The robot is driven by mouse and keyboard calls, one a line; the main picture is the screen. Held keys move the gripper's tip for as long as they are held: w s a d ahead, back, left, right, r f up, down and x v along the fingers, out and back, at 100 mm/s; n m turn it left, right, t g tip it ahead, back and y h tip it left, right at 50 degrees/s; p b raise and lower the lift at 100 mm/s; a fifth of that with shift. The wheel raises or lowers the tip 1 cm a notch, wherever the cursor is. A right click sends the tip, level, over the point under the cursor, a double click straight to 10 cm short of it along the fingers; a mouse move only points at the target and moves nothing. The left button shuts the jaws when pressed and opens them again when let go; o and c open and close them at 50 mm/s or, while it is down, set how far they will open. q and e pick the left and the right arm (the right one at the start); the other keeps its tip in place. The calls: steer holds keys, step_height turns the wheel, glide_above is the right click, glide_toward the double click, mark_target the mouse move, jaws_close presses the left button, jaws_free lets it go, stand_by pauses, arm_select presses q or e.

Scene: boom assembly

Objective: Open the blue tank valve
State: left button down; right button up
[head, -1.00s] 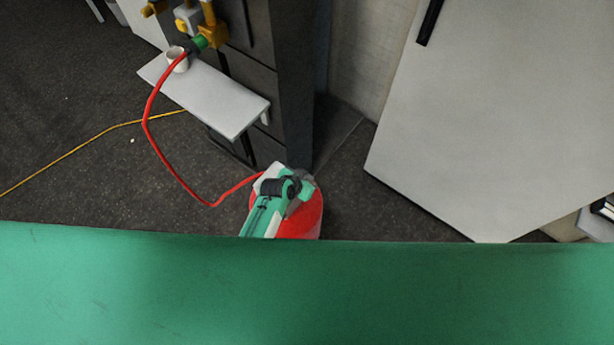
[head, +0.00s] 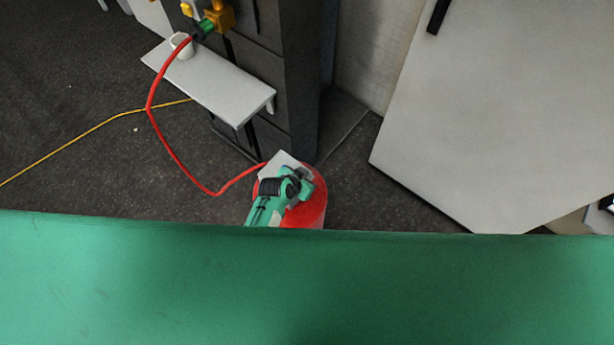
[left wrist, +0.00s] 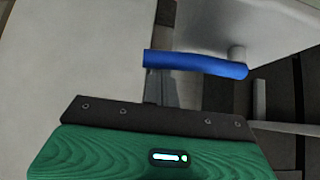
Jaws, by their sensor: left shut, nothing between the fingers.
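A blue bar-shaped handle (left wrist: 195,63) crosses the middle of the left wrist view, with a pale round peg at its right end. My left gripper (left wrist: 161,84) is shut and empty, its dark fingers reaching up to the handle's left end. I cannot tell whether they touch it. In the head view my left gripper (head: 303,176) is over the top of a red tank (head: 312,208) and hides part of it. The blue handle does not show in the head view. My right gripper is not in view.
A red hose (head: 172,147) curves from the tank to a green and yellow fitting (head: 212,22). A white shelf (head: 208,83) holds a white cup (head: 181,46). A dark cabinet (head: 300,80) stands behind the tank. A large pale panel (head: 500,120) is at right. Floor at left is mostly open.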

arm_select(q)
steer(key=shift+s+a, duration=0.1)
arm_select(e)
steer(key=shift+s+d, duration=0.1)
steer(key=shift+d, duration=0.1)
arm_select(q)
steer(key=shift+s+m, duration=0.1)
steer(key=shift+m, duration=0.2)
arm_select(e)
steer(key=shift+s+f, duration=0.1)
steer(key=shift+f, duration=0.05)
